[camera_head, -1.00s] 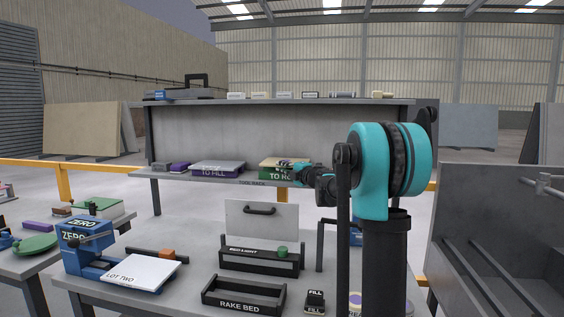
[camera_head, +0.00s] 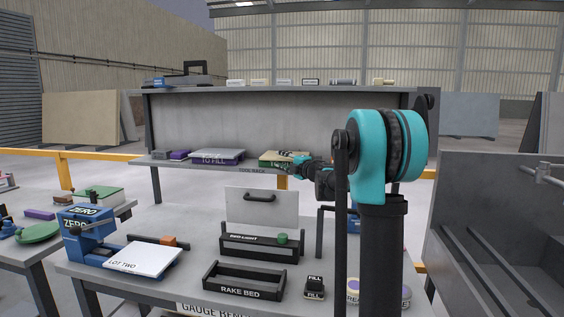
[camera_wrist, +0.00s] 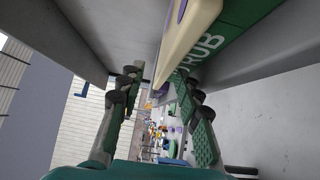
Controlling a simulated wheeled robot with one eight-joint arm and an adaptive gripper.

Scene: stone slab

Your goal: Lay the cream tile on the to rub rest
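The green rest (camera_head: 270,161) sits on the tool rack shelf, and its lettering is partly covered by my gripper (camera_head: 300,163). In the wrist view the rest (camera_wrist: 234,20) shows the letters RUB. The cream tile (camera_wrist: 187,38) lies along the top side of the rest, with a bit of purple on its face. I cannot tell whether it lies fully flat. My gripper (camera_wrist: 158,78) has its two fingers apart, one on each side of the tile's near end. A gap shows between the left finger and the tile; contact on the right is unclear.
The purple TO FILL rest (camera_head: 215,158) with a grey slab is to the left on the same shelf (camera_head: 225,167). The rack's back panel (camera_head: 330,125) rises behind. Below are a RAKE BED tray (camera_head: 243,292) and a white LOT TWO tile (camera_head: 143,258).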

